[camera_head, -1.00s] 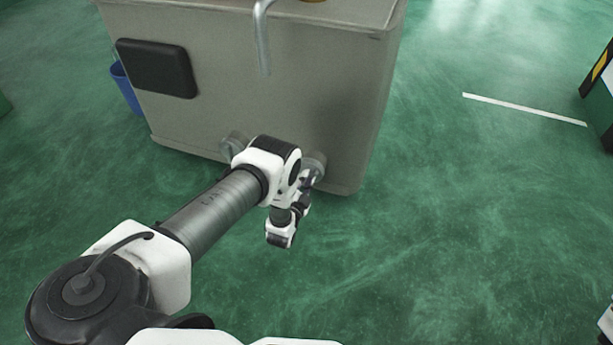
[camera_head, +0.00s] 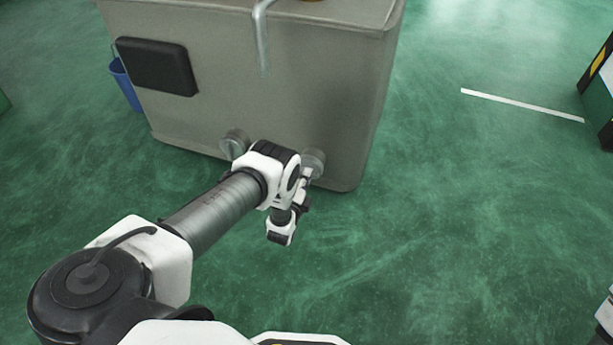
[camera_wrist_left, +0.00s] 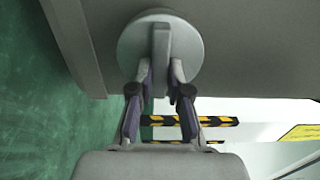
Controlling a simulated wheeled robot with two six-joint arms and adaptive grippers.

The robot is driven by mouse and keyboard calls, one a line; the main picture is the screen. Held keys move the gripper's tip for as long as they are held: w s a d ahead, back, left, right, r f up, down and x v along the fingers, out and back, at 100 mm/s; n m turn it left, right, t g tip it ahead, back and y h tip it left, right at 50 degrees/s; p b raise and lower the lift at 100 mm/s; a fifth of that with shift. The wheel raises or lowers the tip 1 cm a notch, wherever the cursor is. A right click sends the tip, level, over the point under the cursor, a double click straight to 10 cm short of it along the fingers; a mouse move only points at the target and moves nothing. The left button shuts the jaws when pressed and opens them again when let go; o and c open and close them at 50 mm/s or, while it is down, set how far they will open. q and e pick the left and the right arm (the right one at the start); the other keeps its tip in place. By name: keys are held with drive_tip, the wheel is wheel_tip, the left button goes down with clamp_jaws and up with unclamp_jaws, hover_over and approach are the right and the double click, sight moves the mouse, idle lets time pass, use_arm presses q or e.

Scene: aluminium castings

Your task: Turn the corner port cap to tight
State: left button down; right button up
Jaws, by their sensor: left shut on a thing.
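The corner port cap (camera_head: 314,160) is a round grey cap low on the front of the beige tank (camera_head: 290,90), near its right corner. In the left wrist view the cap (camera_wrist_left: 132,42) shows as a disc with a raised bar grip (camera_wrist_left: 161,45) across it. My left gripper (camera_wrist_left: 161,75) has its two fingers shut on the bar's end, one on each side. In the head view my left gripper (camera_head: 305,178) is at the cap, partly hidden by the wrist. My right gripper is not in view.
A second round cap (camera_head: 235,143) sits to the left on the same tank face. A bent pipe (camera_head: 262,45) hangs down the front, and a black pad (camera_head: 157,66) is at upper left. A blue bucket (camera_head: 126,88) stands beside the tank.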

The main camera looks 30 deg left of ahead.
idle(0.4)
use_arm(q)
drive_tip(key=c, duration=1.1)
unclamp_jaws()
drive_tip(key=v, duration=1.2)
drive_tip(key=shift+d, duration=0.1)
